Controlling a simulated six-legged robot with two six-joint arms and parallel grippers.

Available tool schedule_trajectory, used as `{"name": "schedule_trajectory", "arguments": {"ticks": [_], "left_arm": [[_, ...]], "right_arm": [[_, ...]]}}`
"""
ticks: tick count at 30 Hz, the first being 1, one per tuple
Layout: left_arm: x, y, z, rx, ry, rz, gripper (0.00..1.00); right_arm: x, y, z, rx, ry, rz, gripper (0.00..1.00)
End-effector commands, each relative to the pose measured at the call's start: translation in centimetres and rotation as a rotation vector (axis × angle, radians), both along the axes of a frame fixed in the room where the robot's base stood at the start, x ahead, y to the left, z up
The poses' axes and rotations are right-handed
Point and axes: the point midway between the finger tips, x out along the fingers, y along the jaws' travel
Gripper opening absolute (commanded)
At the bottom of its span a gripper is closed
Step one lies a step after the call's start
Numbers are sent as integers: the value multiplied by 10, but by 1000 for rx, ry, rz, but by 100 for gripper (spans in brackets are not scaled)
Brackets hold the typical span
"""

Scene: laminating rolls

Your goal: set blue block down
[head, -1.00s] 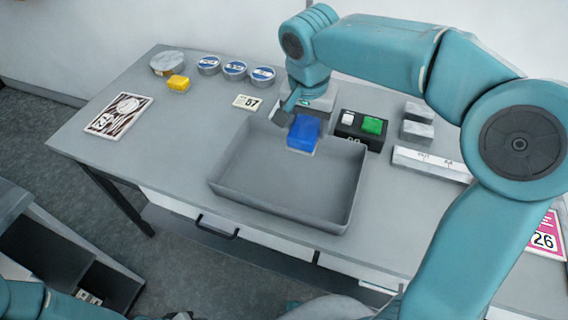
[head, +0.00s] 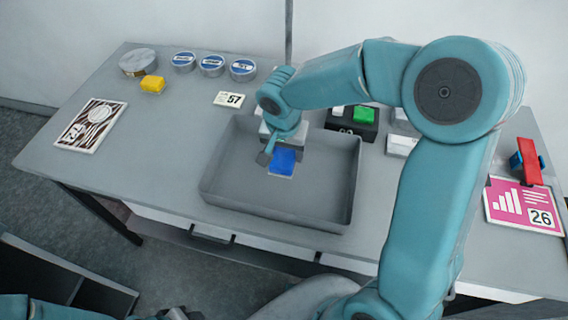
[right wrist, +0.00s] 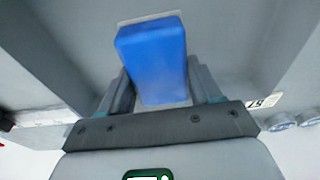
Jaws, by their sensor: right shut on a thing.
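The blue block (head: 283,161) is inside the grey tray (head: 265,208), in its middle to back part. My right gripper (head: 272,154) is shut on it, reaching in from above and behind. In the right wrist view the blue block (right wrist: 152,55) sits between the two fingers of my right gripper (right wrist: 163,90), with a pale edge along its far side. I cannot tell whether the block touches the tray floor. My left gripper is not in view.
Behind the tray stand a dark box with a green block (head: 364,115) and a card marked 57 (head: 229,99). A yellow block (head: 153,85) and several round tins are at the back left. A pink card (head: 522,205) and a red-and-blue object (head: 528,161) lie at the right.

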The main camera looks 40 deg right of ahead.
Motion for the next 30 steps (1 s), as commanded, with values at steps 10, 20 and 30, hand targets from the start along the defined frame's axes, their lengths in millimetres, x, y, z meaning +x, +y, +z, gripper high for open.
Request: {"name": "schedule_trajectory", "arguments": {"ticks": [10,20,30], "left_arm": [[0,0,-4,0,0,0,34],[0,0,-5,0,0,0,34],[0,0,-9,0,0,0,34]], "right_arm": [[3,0,-47,-1,4,0,15],[5,0,-63,0,-1,0,15],[5,0,-66,-1,-1,0,89]]}}
